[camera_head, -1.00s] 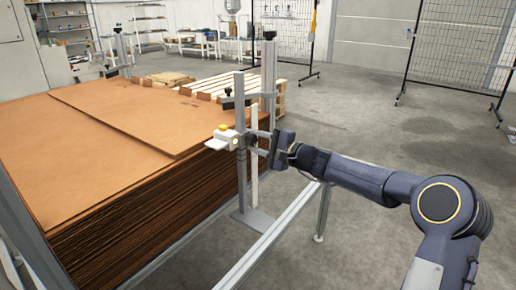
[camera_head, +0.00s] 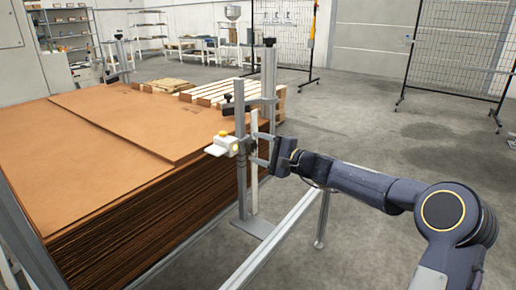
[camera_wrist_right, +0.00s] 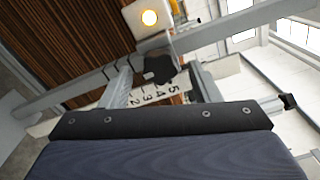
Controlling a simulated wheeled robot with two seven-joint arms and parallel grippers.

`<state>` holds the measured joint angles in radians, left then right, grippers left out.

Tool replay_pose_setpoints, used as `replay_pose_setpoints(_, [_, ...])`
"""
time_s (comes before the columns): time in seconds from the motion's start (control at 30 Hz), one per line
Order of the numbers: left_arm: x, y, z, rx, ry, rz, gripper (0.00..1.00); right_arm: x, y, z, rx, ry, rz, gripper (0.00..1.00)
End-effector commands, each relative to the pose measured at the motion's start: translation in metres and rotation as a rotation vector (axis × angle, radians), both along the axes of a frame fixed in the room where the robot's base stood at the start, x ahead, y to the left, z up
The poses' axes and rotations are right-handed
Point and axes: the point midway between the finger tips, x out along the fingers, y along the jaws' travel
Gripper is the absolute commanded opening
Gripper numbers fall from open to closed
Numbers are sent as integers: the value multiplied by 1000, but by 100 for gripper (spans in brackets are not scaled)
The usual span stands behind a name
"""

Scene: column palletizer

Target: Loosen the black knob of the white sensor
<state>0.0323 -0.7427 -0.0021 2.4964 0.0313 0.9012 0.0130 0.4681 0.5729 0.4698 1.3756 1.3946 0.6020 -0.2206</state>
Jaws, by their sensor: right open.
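The white sensor (camera_head: 221,147) with a yellow light sits on an upright metal post beside the cardboard stack. In the right wrist view the sensor (camera_wrist_right: 143,20) is at the top, its light glowing yellow. Its black knob (camera_wrist_right: 160,69) is between the fingers of my right gripper (camera_wrist_right: 162,84). The right gripper (camera_head: 260,150) is open, with one finger on each side of the knob; I cannot tell whether either touches it. In the head view the knob is partly hidden by the fingers. My left gripper is out of view.
A numbered scale (camera_wrist_right: 152,97) runs behind the knob. Another black knob (camera_head: 228,107) is higher on the post (camera_head: 240,170). The tall brown cardboard stack (camera_head: 90,145) fills the left, and a metal rail (camera_head: 275,235) runs in front. The floor to the right is open.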

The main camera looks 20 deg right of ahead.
Motion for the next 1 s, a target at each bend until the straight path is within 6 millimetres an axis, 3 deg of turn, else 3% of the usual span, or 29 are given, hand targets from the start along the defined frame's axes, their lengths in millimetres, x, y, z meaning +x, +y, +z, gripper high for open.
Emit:
replay_pose_setpoints(0.4, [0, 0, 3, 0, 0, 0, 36, -50, -41, 1, -2, 0, -4, 57])
replay_pose_setpoints(1.0, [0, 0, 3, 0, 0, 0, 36, -58, -42, 1, -9, -2, 3, 57])
